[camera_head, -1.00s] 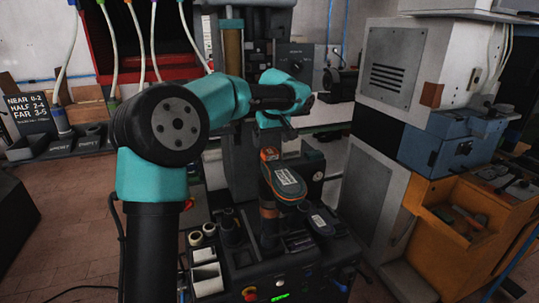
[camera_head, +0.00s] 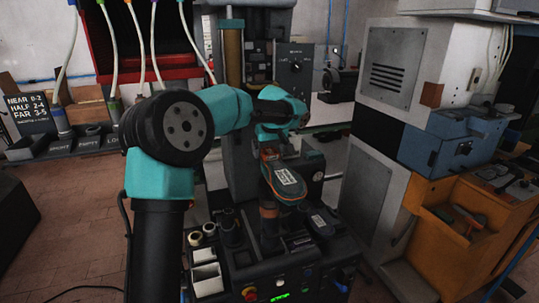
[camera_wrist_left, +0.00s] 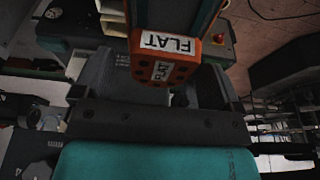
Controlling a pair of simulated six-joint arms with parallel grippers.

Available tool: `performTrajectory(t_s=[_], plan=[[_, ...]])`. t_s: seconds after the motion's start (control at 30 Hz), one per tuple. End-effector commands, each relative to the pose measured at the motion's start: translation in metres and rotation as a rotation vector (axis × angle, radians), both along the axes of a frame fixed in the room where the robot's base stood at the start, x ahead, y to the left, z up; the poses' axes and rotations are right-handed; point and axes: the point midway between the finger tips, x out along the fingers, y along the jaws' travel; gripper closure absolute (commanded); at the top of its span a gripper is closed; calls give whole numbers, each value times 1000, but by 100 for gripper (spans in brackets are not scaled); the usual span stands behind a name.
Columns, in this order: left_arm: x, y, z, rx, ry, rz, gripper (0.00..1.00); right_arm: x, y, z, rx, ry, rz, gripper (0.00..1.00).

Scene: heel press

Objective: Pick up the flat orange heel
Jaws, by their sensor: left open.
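The flat orange heel (camera_wrist_left: 165,68) shows in the left wrist view as an orange block with dark holes and two labels reading FLAT. In the head view only a little of the heel's orange shows, behind my gripper. My left gripper (camera_head: 268,143) is over that end of the shoe, pointing down. In the left wrist view its dark jaws (camera_wrist_left: 160,88) are open, one on each side of the heel. I cannot tell whether they touch it. My right gripper is out of view.
The shoe stands on a post above a dark machine bed (camera_head: 265,262) with sockets and buttons. White bins (camera_head: 205,270) are at its left. A press column (camera_head: 233,55) rises behind. A grey cabinet (camera_head: 380,130) and an orange bench (camera_head: 470,220) stand to the right.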

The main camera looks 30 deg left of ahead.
Motion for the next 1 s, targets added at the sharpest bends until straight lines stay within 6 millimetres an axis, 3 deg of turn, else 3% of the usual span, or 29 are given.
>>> performTrajectory(t_s=[0.1, 0.67, 1.0], plan=[[0, 0, 0, 0, 0, 0, 10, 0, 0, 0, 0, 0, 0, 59], [0, 0, 0, 0, 0, 0, 63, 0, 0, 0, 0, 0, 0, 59], [0, 0, 2, 0, 0, 0, 65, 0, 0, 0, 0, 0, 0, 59]])
